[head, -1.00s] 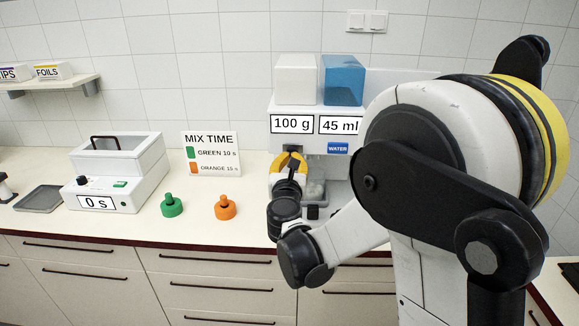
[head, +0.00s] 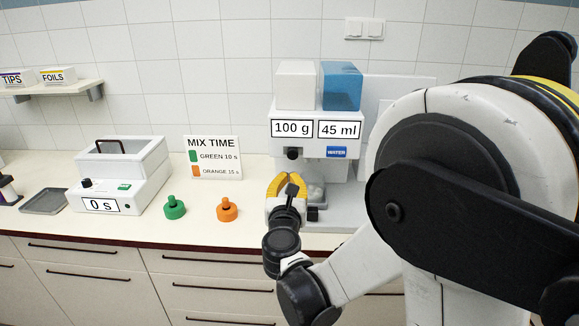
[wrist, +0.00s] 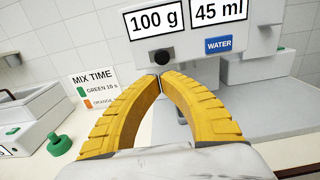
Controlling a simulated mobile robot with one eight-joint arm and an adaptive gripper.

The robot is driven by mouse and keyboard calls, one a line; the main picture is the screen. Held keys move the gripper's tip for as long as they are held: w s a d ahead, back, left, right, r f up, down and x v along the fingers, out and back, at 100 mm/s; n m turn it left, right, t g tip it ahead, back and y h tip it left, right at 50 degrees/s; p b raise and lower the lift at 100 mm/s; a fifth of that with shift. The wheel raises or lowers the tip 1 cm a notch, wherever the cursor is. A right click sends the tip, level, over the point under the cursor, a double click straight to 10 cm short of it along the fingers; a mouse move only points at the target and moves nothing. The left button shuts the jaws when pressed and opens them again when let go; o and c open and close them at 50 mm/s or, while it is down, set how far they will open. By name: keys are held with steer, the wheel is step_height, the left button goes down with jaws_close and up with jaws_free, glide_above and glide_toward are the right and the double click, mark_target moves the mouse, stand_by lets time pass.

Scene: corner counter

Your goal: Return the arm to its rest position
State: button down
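My gripper (head: 287,177) has yellow ridged fingers and is in front of the dispenser, over the front of the counter. In the wrist view the fingertips of my gripper (wrist: 160,80) meet, with nothing between them. The gripper is below and in front of the dispenser's black knob (wrist: 162,57) and looks apart from it. My arm is bent and reaches in from the right of the head view, hiding part of the counter there.
The dispenser (head: 313,140) carries a white and a blue container. Left of my gripper stand an orange weight-shaped piece (head: 227,210), a green one (head: 174,209), the MIX TIME sign (head: 213,158) and a mixer (head: 118,177). A grey tray (head: 44,201) lies farther left.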

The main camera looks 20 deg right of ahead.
steer(key=s+d+f+m+g, duration=0.1)
steer(key=s+d+m+g, duration=0.55)
steer(key=s+m, duration=0.75)
steer(key=s+a+f+m+g+y, duration=0.2)
steer(key=s+m, duration=0.5)
steer(key=m, duration=0.2)
steer(key=s+a+f+m+g+y, duration=0.1)
steer(key=s+a+f+m+y, duration=0.1)
steer(key=s+m, duration=0.5)
steer(key=shift+s+a+m+g+y, duration=0.35)
steer(key=shift+a+m+y, duration=0.5)
steer(key=shift+m, duration=0.35)
